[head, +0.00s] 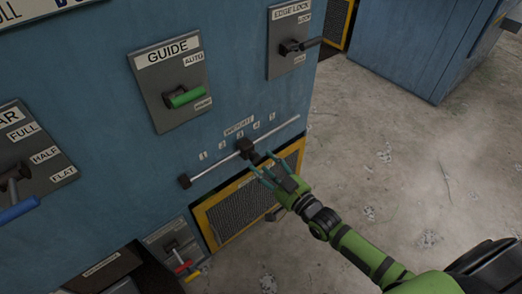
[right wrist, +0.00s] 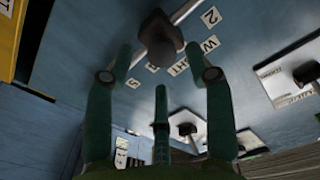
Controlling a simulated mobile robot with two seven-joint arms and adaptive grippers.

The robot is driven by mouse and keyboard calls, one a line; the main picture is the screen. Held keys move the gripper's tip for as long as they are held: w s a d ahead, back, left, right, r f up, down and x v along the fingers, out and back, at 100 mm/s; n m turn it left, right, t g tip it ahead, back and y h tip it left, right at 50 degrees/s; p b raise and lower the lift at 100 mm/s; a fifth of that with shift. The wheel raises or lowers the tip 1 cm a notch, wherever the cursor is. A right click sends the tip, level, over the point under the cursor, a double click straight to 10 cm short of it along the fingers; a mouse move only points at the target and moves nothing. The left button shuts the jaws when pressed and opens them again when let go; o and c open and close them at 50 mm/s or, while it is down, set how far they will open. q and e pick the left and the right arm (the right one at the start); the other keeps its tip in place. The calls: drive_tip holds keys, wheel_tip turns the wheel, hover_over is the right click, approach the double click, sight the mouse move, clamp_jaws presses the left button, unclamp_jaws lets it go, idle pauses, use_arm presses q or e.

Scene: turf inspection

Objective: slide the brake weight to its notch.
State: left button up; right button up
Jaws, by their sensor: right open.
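The brake weight (head: 246,148) is a dark block on a thin pale rod (head: 213,166) on the blue machine's front. It sits near the mark 3 in the row of numbers above the rod; its exact alignment is hard to tell. My right gripper (head: 262,164) is open just in front of the weight, to its lower right. In the right wrist view the weight (right wrist: 161,38) shows between and beyond the spread fingertips (right wrist: 159,62), with no clear contact. A WEIGHT label (head: 238,125) is above the numbers. My left gripper is out of view.
A yellow-framed mesh panel (head: 240,205) is just below the rod. Above are a green-handled GUIDE lever (head: 184,97) and an EDGE LOCK lever (head: 296,46). Open concrete floor (head: 400,150) lies right.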

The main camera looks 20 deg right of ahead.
sight(251, 154)
drive_tip(key=b+x, duration=0.1)
drive_tip(key=x, duration=0.4)
drive_tip(key=shift+a, duration=0.2)
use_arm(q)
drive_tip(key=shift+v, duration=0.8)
use_arm(e)
drive_tip(key=shift+w+a, duration=0.25)
drive_tip(key=shift+w, duration=0.45)
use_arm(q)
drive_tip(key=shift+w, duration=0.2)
